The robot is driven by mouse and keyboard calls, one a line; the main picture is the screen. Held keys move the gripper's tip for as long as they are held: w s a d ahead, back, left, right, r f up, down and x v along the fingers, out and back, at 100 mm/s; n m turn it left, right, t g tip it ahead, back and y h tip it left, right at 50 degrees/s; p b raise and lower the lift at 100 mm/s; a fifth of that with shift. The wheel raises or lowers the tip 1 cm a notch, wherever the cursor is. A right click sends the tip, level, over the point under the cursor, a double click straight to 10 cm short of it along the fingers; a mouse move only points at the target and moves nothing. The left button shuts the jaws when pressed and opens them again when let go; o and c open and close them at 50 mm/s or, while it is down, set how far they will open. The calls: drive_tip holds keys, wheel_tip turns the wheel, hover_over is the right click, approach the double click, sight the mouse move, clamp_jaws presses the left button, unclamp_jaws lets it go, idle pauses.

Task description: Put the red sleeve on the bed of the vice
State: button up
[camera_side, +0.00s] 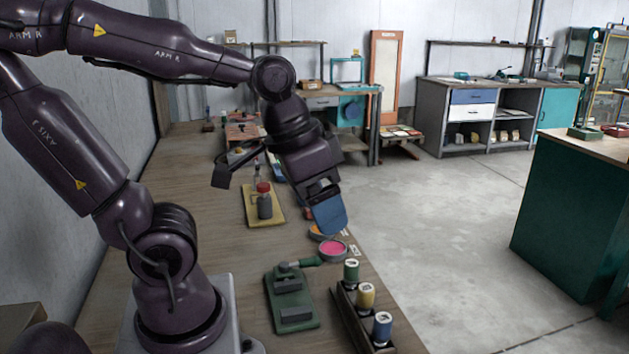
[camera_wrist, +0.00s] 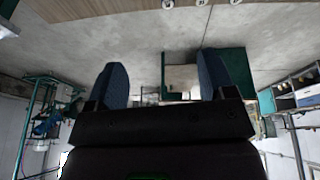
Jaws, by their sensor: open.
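I cannot make out a red sleeve in either view. A green, vice-like fixture (camera_side: 291,297) with a flat base stands on the near part of the bench; no red piece shows on it. A dark rack (camera_side: 345,318) beside it holds a green sleeve (camera_side: 351,272), a yellow sleeve (camera_side: 366,296) and a blue sleeve (camera_side: 382,327), all upright with pale tops. My gripper (camera_side: 329,214) hangs above the bench's right edge, beyond the fixture, with blue fingers. In the wrist view the gripper (camera_wrist: 162,84) is open, with nothing between its fingers.
A pink round dish (camera_side: 333,248) lies below my gripper, close to the fixture. A red-capped bottle (camera_side: 264,203) stands on a yellow board (camera_side: 280,216) to the left. The wooden bench (camera_side: 215,235) has free room left of the fixture. Open floor (camera_side: 440,230) lies right.

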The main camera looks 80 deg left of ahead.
drive_tip(key=shift+o, duration=0.5)
drive_tip(key=shift+s+a+r+m+t+y, duration=0.1)
drive_tip(key=shift+s+r+m+t+y, duration=0.1)
drive_tip(key=shift+r+t, duration=0.4)
drive_tip(key=shift+s+r+m+t+y, duration=0.1)
drive_tip(key=shift+r+m+t, duration=0.15)
drive_tip(key=shift+r, duration=0.65)
